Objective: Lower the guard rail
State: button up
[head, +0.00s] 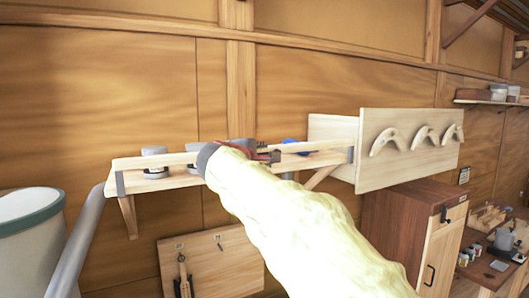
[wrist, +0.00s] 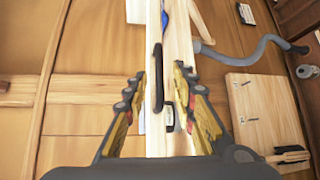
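The guard rail (head: 300,146) is a thin pale wooden strip along the front of a wall shelf (head: 180,182). It stands above the shelf's front edge with a gap beneath, between grey end brackets (head: 350,155). My pale-sleeved arm covers its middle in the head view. In the wrist view the rail (wrist: 182,45) runs lengthwise up the picture. My gripper (wrist: 160,74) is open, its yellow-and-black fingers on either side of the shelf front. A dark bar (wrist: 157,75) and a small dark piece (wrist: 168,115) show between the fingers. Contact with the rail cannot be told.
Grey-lidded jars (head: 155,162) and a blue item (head: 293,146) stand behind the rail. A board with curved wooden pegs (head: 375,170) adjoins the shelf's right end. A tool board (head: 212,262) hangs below. A brown cabinet (head: 395,215) stands right; a pale bin (head: 28,240) stands left.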

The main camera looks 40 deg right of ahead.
aim_at(267, 154)
jog(key=x, duration=0.1)
jog(key=p+x, duration=0.1)
jog(key=x, duration=0.1)
jog(key=shift+d, duration=0.4)
jog(key=shift+w+d, duration=0.15)
jog(key=shift+w, duration=0.1)
jog(key=shift+s, duration=0.1)
jog(key=shift+c, duration=0.2)
grip_shut()
